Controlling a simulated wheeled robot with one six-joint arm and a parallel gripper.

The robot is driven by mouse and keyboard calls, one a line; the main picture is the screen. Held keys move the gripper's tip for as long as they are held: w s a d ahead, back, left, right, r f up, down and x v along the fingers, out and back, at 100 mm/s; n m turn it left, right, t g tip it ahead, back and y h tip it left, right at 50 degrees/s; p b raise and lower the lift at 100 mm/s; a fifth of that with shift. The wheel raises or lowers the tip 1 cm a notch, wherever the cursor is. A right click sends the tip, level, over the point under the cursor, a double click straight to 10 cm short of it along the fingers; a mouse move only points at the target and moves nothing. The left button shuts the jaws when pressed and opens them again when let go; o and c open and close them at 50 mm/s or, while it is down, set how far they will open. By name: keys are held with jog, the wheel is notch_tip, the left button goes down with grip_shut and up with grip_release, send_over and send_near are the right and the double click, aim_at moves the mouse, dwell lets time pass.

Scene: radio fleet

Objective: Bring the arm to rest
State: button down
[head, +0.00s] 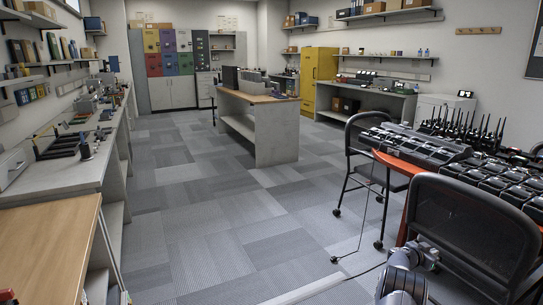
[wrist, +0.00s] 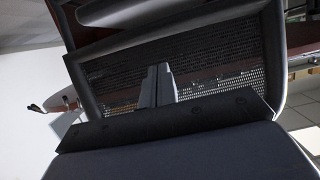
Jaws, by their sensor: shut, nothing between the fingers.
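My gripper (wrist: 158,72) shows in the wrist view as two grey fingers side by side, shut and empty. It is in front of the mesh back of a dark chair (wrist: 220,55); I cannot tell whether it touches the mesh. In the head view, part of my grey arm (head: 403,280) is at the bottom right, close to the black chair (head: 465,225). The gripper itself does not show clearly there.
An orange-edged table (head: 405,168) with radio chargers (head: 430,148) and several upright radios stands at the right. Another chair (head: 372,172) is beside it. A grey island (head: 272,132) stands mid-room. Workbenches line the left. The carpet floor (head: 215,225) between is clear.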

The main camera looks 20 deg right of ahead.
jog(key=a, duration=0.6)
jog(key=shift+s+b, duration=0.25)
jog(key=shift+b, duration=0.15)
jog(key=shift+r, duration=0.1)
jog(key=shift+a, duration=0.1)
